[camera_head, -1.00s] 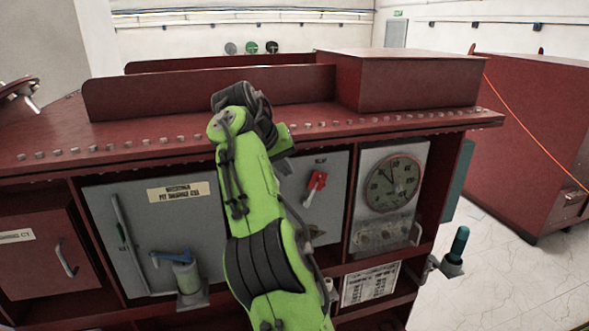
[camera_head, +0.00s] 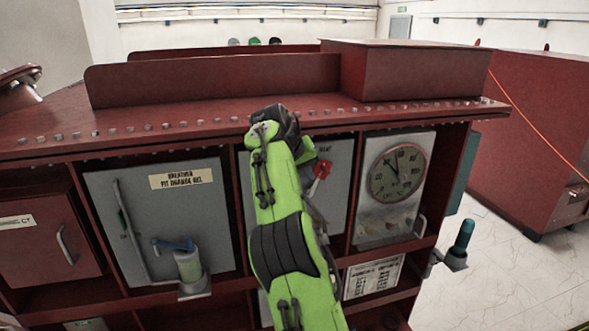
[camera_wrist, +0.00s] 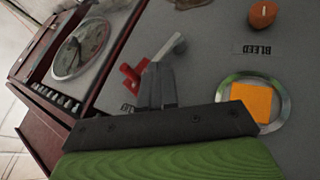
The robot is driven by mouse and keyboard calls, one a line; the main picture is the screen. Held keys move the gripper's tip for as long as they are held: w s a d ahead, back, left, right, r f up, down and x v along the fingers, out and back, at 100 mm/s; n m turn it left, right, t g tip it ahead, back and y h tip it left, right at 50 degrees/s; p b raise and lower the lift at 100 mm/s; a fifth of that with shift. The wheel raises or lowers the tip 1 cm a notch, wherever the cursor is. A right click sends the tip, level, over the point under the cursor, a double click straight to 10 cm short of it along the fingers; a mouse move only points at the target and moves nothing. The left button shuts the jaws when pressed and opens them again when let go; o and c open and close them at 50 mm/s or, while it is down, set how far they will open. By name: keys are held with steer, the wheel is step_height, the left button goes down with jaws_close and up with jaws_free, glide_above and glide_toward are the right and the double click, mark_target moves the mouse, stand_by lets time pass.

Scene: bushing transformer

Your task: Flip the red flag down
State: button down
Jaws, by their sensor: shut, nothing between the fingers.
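The red flag (camera_head: 322,169) shows on the grey panel just right of my arm in the head view, partly covered by it. In the wrist view the red flag (camera_wrist: 131,76) lies just left of my fingertips, with a pale grey lever (camera_wrist: 168,48) beside it pointing up and right. My gripper (camera_wrist: 157,70) is shut, with its two fingers together and nothing between them. The fingertips overlap the flag's lower end in the picture; I cannot tell whether they touch it. In the head view my arm hides the fingers.
A round dial gauge (camera_head: 397,172) is right of the flag; it also shows in the wrist view (camera_wrist: 80,48). An orange square in a metal ring (camera_wrist: 252,101) and an orange knob (camera_wrist: 262,14) are at right. A blue-handled valve (camera_head: 187,262) stands left of my arm.

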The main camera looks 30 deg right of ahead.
steer(key=shift+s+d+r, duration=0.2)
steer(key=shift+s+d, duration=0.05)
steer(key=shift+d, duration=0.35)
steer(key=shift+s+d+r, duration=0.15)
steer(key=shift+s+d, duration=0.1)
steer(key=shift+d, duration=0.3)
steer(key=shift+w, duration=0.1)
steer(key=shift+a, duration=0.1)
